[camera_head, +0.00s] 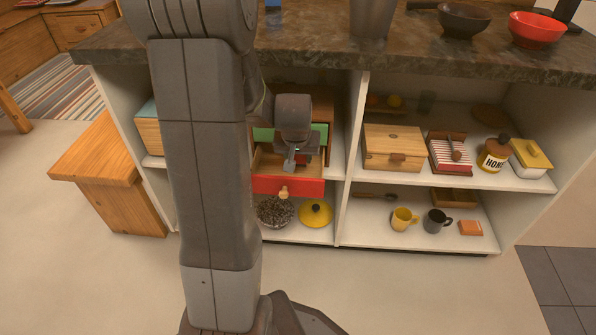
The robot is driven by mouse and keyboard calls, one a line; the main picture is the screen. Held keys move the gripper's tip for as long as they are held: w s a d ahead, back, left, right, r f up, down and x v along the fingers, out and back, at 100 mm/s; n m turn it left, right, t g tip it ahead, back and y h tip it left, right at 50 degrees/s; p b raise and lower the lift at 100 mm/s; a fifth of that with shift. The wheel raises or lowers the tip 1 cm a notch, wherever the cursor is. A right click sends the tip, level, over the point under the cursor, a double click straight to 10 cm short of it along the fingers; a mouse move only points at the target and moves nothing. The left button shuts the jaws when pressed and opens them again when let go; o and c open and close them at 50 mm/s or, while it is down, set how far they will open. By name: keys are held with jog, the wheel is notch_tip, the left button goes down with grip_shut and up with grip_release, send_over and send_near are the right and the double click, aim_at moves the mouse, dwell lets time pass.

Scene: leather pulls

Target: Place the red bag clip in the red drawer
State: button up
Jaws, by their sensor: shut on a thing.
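The red drawer (289,185) is pulled open in the left bay of the shelf unit, with a red front and a small light knob. My gripper (290,163) points down over the open drawer, near its inner wooden part. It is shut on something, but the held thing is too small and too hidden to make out. I cannot clearly see the red bag clip; it may be between the fingers. A green drawer front (263,134) shows just above and behind the gripper, partly hidden by it.
Below the drawer stand a bowl of dark bits (274,212) and a yellow lid (316,213). A dark countertop (320,50) overhangs the shelves. A wooden bench (105,170) stands left.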

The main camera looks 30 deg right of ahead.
jog(key=shift+f+b, duration=0.9)
jog(key=shift+f, duration=1.45)
jog(key=shift+f, duration=0.1)
jog(key=shift+f, duration=0.15)
jog(key=o, duration=0.9)
jog(key=shift+o, duration=0.2)
jog(key=p+v, duration=0.4)
jog(key=v, duration=0.8)
jog(key=shift+r+p, duration=0.3)
